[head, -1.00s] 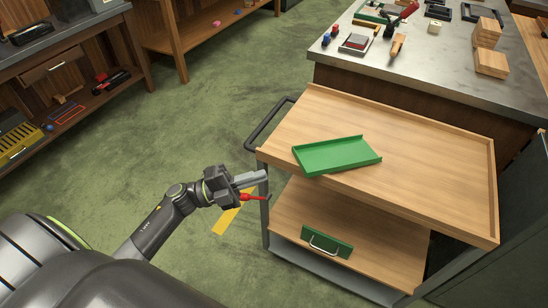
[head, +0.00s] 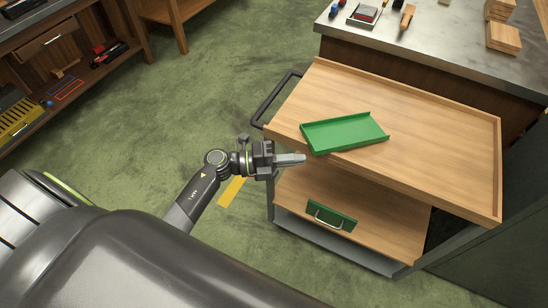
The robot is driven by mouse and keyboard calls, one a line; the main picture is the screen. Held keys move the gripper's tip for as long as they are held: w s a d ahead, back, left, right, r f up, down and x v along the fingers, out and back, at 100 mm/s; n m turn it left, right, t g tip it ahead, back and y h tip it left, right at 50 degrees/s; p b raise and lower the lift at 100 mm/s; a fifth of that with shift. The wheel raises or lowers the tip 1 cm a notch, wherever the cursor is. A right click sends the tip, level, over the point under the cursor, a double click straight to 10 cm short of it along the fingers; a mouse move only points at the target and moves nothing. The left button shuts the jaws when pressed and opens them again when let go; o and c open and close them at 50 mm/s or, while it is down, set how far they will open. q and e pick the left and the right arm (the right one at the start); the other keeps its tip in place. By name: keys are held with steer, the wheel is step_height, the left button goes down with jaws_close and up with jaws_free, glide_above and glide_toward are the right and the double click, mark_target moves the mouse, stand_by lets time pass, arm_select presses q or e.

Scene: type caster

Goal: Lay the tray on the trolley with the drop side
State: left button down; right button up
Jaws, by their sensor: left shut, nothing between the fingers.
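The green tray (head: 345,133) is shallow with low raised walls. It lies on the wooden top deck of the trolley (head: 440,145), and its near left corner is at or slightly over the deck's front edge. The deck has raised lips at the back and right; the front edge shows no clear lip. My left gripper (head: 303,160) is shut and empty, just in front of the tray's near left corner. Whether it touches the tray or the deck, I cannot tell. My right gripper is not in view.
The trolley's lower shelf (head: 375,222) holds a green piece with a metal handle (head: 331,215). A dark push handle (head: 274,98) is at the trolley's left end. A metal-topped bench (head: 440,55) stands behind. Green floor (head: 150,130) is open on the left; a yellow strip (head: 231,191) lies there.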

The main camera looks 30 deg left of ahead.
mark_target(311, 146)
arm_select(q)
steer(key=w, duration=0.3)
steer(key=shift+d, duration=0.25)
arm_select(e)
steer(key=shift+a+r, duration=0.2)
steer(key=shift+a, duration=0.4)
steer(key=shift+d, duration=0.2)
arm_select(q)
steer(key=shift+w, duration=0.25)
steer(key=shift+w+d+b, duration=0.15)
steer(key=shift+w+d, duration=0.05)
steer(key=shift+w, duration=0.45)
steer(key=shift+w+d+b, duration=0.15)
steer(key=shift+w+d, duration=0.05)
steer(key=shift+w, duration=0.4)
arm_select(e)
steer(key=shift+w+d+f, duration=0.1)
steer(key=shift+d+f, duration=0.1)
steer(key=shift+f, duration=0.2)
arm_select(q)
steer(key=shift+s+a+f, duration=0.1)
steer(key=shift+s, duration=0.05)
